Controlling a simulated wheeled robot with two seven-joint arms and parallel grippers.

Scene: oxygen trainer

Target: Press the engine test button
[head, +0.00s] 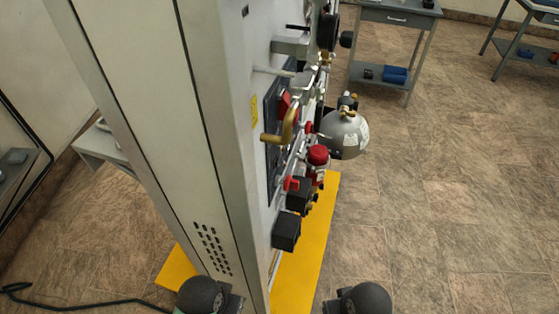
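The trainer panel (277,130) shows at a steep angle on the right face of a tall grey cabinet (160,110). Red parts stick out of it: a red block (284,101), a red knob (318,155) and a red lever (291,184). A brass handle (283,135) and a grey round tank (344,134) also stand out from the panel. I cannot tell which part is the engine test button; labels are unreadable at this angle. Neither gripper shows; only dark rounded parts of my arms are at the bottom edge.
The cabinet stands on a yellow base (318,235). Black boxes (286,231) jut from the lower panel. A grey table (396,17) with blue bins (396,75) stands behind. A black cable (80,303) lies at lower left. The tiled floor on the right is clear.

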